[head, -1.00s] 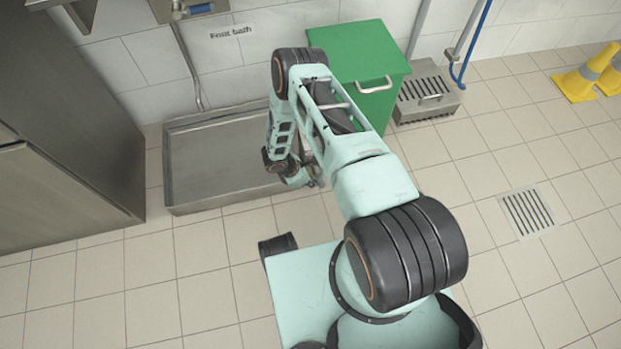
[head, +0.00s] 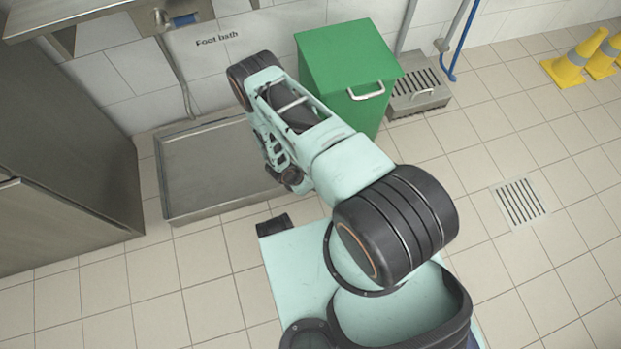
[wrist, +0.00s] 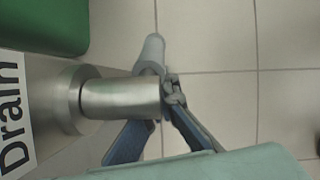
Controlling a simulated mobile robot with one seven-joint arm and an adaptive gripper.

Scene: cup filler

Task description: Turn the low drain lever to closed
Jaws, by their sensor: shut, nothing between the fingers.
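The drain valve shows in the wrist view: a round steel stub (wrist: 120,98) comes out of a steel wall beside a label reading "Drain" (wrist: 12,118). A grey lever handle (wrist: 151,54) runs from the stub's end toward the top of the picture. My gripper (wrist: 170,88) is shut and empty, its blue-grey fingers meeting at the stub's end, close by the handle's base. I cannot tell whether they touch it. The stub partly covers one finger. In the head view my arm hides the lever and fingertips. The steel foot bath basin (head: 205,212) stands by the wall.
A green bin (head: 345,55) stands right of the basin; its green side also shows in the wrist view (wrist: 45,25). A grated steel box (head: 418,95) sits beyond it. Yellow cones (head: 575,62) are at far right. A steel cabinet (head: 60,140) stands left.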

